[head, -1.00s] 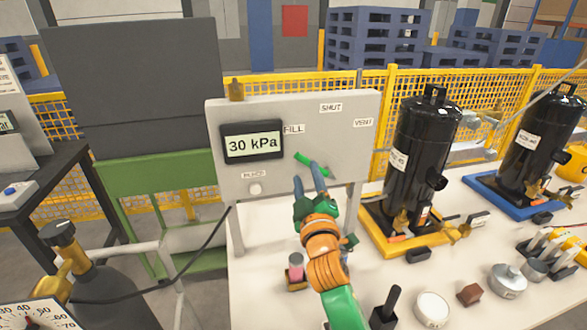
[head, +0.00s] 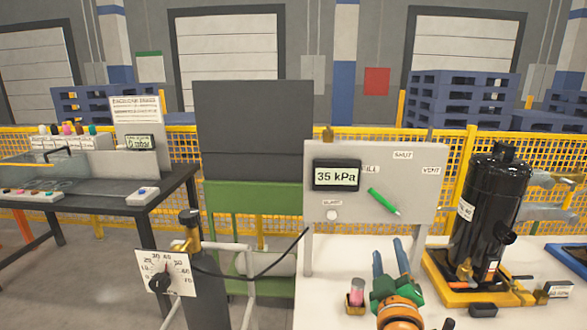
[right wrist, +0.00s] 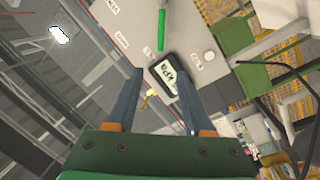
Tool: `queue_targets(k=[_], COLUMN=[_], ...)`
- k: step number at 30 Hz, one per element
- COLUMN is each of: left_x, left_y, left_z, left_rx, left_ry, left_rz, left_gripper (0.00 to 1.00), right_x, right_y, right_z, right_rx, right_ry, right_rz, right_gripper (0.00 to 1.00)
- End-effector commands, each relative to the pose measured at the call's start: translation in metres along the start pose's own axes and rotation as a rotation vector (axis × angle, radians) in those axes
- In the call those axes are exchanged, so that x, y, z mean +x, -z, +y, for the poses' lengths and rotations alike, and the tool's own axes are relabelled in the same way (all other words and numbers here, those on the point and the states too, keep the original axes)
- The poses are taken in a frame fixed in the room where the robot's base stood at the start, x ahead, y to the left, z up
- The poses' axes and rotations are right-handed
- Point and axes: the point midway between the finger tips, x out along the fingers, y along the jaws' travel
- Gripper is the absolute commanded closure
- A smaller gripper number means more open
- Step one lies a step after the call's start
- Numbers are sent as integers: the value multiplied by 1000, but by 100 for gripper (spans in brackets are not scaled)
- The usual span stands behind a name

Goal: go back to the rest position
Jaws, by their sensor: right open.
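My right gripper (head: 391,262) is low in the head view, in front of the grey panel (head: 432,207) and above the white table. Its two blue-grey fingers are apart with nothing between them; they also show in the right wrist view (right wrist: 160,95). The panel's display (head: 336,175) reads 35 kPa. The green lever (head: 384,202) on the panel slants down to the right, clear of my fingers. It also shows in the right wrist view (right wrist: 161,30). My left gripper is not in view.
A black compressor (head: 490,210) stands on a yellow tray (head: 437,284) at the right. A gas cylinder with a dial (head: 165,272) stands left of the white table (head: 320,303). A dark bench (head: 100,210) is at the far left. Yellow mesh fencing runs behind.

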Motion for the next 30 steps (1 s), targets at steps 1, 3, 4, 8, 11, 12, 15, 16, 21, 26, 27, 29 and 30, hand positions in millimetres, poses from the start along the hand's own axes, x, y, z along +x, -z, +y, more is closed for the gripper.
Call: queue_targets(k=[1, 3, 4, 8, 11, 12, 15, 16, 21, 26, 27, 29, 30], left_x=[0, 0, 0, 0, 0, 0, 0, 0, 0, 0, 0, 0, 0], left_y=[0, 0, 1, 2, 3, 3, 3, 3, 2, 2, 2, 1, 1], left_z=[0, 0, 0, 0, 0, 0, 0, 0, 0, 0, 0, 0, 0], left_rx=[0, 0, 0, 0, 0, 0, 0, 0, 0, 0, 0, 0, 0], left_ry=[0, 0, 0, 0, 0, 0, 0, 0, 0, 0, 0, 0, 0], left_rz=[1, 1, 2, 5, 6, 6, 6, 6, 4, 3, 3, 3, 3], left_gripper=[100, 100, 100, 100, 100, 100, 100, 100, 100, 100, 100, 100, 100], right_x=[-4, -9, -12, -27, -44, -53, -80, -90, -150, -216, -233, -258, -275], right_y=[-8, -18, -23, -47, -69, -79, -104, -112, -148, -172, -176, -181, -184], right_z=[-5, -11, -14, -30, -46, -53, -72, -78, -109, -132, -135, -140, -143], right_rx=[12, 34, 43, 92, 140, 161, 215, 231, 317, 383, 395, 412, 420], right_ry=[16, 42, 53, 112, 172, 201, 278, 302, 447, 587, 620, 670, 702], right_rz=[-22, -55, -69, -147, -226, -263, -367, -399, -593, -784, -830, -899, -942], right_gripper=[48, 48, 48, 48, 48, 48, 48, 48, 48, 48, 48, 48, 48])
